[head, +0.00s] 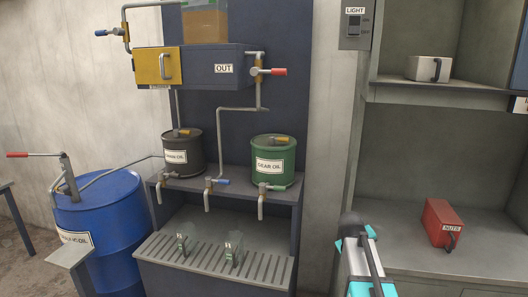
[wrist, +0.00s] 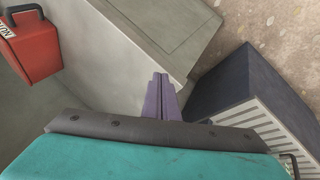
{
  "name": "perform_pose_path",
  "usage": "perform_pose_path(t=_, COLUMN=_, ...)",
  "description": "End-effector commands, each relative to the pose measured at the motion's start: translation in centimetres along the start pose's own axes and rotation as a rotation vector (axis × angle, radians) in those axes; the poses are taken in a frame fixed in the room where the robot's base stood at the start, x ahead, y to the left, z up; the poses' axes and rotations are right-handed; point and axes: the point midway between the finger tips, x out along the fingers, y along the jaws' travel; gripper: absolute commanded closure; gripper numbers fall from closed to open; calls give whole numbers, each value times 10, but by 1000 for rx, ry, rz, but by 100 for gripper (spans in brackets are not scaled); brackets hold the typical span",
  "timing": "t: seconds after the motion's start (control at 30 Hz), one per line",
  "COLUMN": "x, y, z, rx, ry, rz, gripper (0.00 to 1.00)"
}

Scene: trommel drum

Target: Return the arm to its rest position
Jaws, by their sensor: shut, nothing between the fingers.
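My gripper (wrist: 160,84) shows in the wrist view as two purple fingers pressed together, with nothing between them. It points past the corner of the grey counter and touches nothing that I can see. In the head view my teal and grey arm rises from the bottom edge, right of the oil station and in front of the grey counter (head: 400,244). I cannot make out the fingers there.
A red NUTS box (head: 441,223) stands on the counter and shows at upper left in the wrist view (wrist: 31,45). The dark oil station (head: 295,235) with its slatted tray (head: 205,262) stands left of the arm. A blue drum (head: 105,230) stands farther left.

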Motion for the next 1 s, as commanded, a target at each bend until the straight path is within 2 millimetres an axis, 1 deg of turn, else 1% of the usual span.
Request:
perform_pose_path(t=0.03, x=8, y=-22, z=14, rx=9, ry=-16, rz=-31, gripper=100)
perform_pose_path(t=0.07, x=12, y=-33, z=20, rx=16, ry=-25, rz=-48, gripper=100)
perform_pose_path(t=0.1, x=17, y=-48, z=28, rx=26, ry=-36, rz=-72, gripper=100)
perform_pose_path(t=0.17, x=25, y=-71, z=41, rx=41, ry=-56, rz=-106, gripper=100)
perform_pose_path(t=0.3, x=39, y=-122, z=73, rx=78, ry=-105, rz=-183, gripper=100)
perform_pose_path(t=0.37, x=43, y=-143, z=88, rx=94, ry=-127, rz=-216, gripper=100)
perform_pose_path(t=0.5, x=51, y=-190, z=123, rx=132, ry=-186, rz=-286, gripper=100)
perform_pose_path(t=0.6, x=54, y=-221, z=149, rx=160, ry=-231, rz=-332, gripper=100)
perform_pose_path(t=0.8, x=54, y=-273, z=196, rx=211, ry=-317, rz=-407, gripper=100)
perform_pose_path(t=0.87, x=53, y=-288, z=210, rx=225, ry=-343, rz=-428, gripper=100)
perform_pose_path(t=0.9, x=55, y=-294, z=218, rx=230, ry=-359, rz=-435, gripper=100)
perform_pose_path(t=0.97, x=63, y=-299, z=228, rx=223, ry=-381, rz=-435, gripper=100)
perform_pose_path(t=1.0, x=66, y=-303, z=236, rx=219, ry=-396, rz=-437, gripper=100)
